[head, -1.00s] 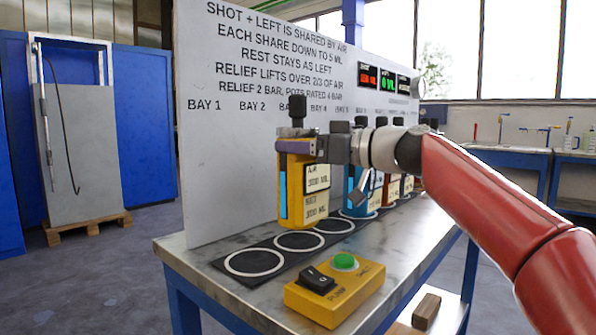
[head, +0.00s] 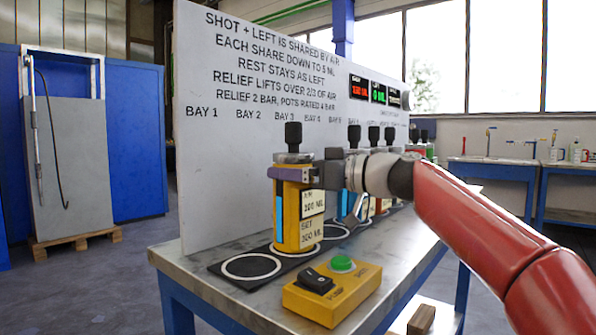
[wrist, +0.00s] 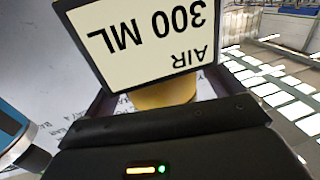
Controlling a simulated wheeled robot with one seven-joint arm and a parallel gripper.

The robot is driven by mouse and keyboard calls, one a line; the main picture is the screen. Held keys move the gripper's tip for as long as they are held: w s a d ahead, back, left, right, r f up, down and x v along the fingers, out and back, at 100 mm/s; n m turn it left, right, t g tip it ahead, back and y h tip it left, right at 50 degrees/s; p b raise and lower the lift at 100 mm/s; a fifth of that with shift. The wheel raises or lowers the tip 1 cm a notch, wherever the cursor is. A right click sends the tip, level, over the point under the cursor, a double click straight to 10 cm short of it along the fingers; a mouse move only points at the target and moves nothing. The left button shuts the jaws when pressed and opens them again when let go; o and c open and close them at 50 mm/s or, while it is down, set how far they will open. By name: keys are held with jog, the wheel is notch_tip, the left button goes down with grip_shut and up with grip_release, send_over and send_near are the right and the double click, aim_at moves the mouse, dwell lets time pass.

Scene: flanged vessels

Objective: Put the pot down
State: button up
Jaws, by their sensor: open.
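The yellow pot (head: 288,228), with a black knob on top, a blue side strip and white labels, stands upright on the black mat (head: 218,269), at the second white ring from the near left end. In the wrist view its label (wrist: 150,40) reads "AIR 300 ML" upside down and fills the upper middle. My gripper (head: 290,173) is open around the pot's upper part, just under its lid. One purple finger shows on the near side; the far finger is hidden. Whether the fingers still touch the pot cannot be told.
An empty ring (head: 252,267) lies left of the pot. A yellow switch box (head: 333,291) with a green button stands in front. Several other pots stand behind my arm to the right. A tall lettered panel (head: 225,180) rises behind the mat.

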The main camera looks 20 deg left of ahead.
jog(key=shift+r, duration=0.1)
jog(key=s+d+b, duration=0.2)
jog(key=d+b, duration=0.2)
jog(key=d, duration=0.7)
jog(key=shift+s+d, duration=0.2)
jog(key=shift+d, duration=0.2)
